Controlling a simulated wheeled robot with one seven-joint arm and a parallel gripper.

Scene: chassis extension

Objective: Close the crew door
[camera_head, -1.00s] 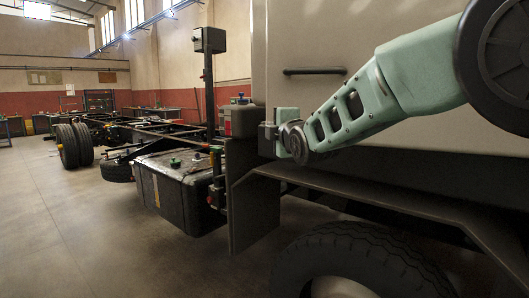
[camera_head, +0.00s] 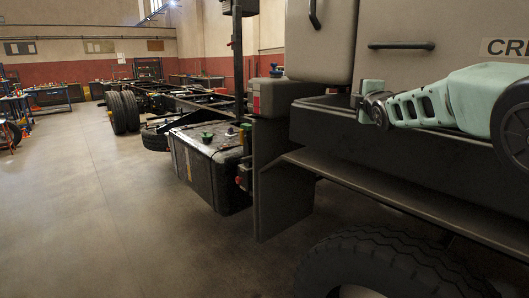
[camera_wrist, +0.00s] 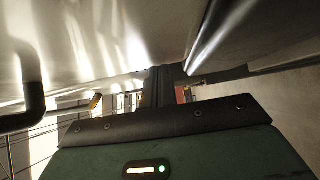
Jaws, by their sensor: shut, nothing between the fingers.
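The crew door is the pale grey panel (camera_head: 450,65) at the upper right of the head view. It has a dark horizontal handle (camera_head: 401,45) and a label starting "CRE". A gap line separates it from a cab panel (camera_head: 333,60) on its left. My gripper (camera_head: 368,88) is low in front of the door at the end of my green arm. Its fingertips are hard to make out. In the wrist view, the gripper's dark housing fills the bottom. A black bar handle (camera_wrist: 34,95) is on the left, beside pale panels. I cannot tell how far the door stands open.
The cab step (camera_head: 360,180) and a fender with a large tyre (camera_head: 390,265) lie below the door. A black tank (camera_head: 215,165) and a mudflap (camera_head: 283,200) stand left of them. The long chassis stretches to the back. The floor on the left (camera_head: 80,230) is clear.

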